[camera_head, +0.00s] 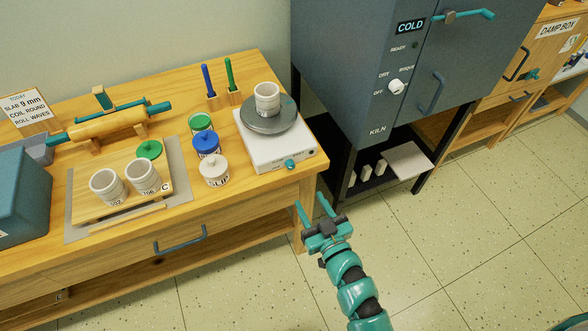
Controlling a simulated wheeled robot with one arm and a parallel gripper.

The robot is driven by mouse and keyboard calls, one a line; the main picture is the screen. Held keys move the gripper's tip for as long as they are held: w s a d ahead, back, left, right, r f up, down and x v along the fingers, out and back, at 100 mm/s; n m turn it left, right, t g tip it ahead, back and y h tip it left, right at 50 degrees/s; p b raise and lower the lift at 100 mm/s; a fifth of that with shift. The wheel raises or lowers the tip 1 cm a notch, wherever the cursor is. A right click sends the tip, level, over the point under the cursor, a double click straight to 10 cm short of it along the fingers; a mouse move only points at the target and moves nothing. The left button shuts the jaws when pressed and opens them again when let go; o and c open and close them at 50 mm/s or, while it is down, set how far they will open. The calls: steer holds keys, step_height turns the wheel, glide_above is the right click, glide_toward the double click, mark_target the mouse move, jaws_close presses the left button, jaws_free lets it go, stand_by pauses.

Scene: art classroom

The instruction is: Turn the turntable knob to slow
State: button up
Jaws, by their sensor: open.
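The turntable is a white square base (270,155) with a round grey wheel head (262,126), on the right end of the wooden table. A white ribbed pot (267,98) stands on the wheel head. The teal turntable knob (291,164) is on the front face of the base, near its right corner. Its pointer and labels are too small to read. My gripper (315,207) is open and empty, in front of the table's right end. It is below and to the right of the knob in the picture, apart from it.
A grey kiln (360,70) with a white dial (396,87) stands right of the table. Lidded jars (214,170) stand left of the turntable. Two white pots (107,187) stand on a board (90,207). Open tiled floor (460,260) lies to the right.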

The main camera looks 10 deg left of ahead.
mark_target(292, 167)
steer(key=p+x, duration=0.1)
steer(key=x, duration=0.9)
steer(key=shift+w+r+p, duration=0.1)
steer(key=shift+p, duration=0.3)
steer(key=shift+w+a, duration=0.35)
steer(key=shift+w, duration=0.1)
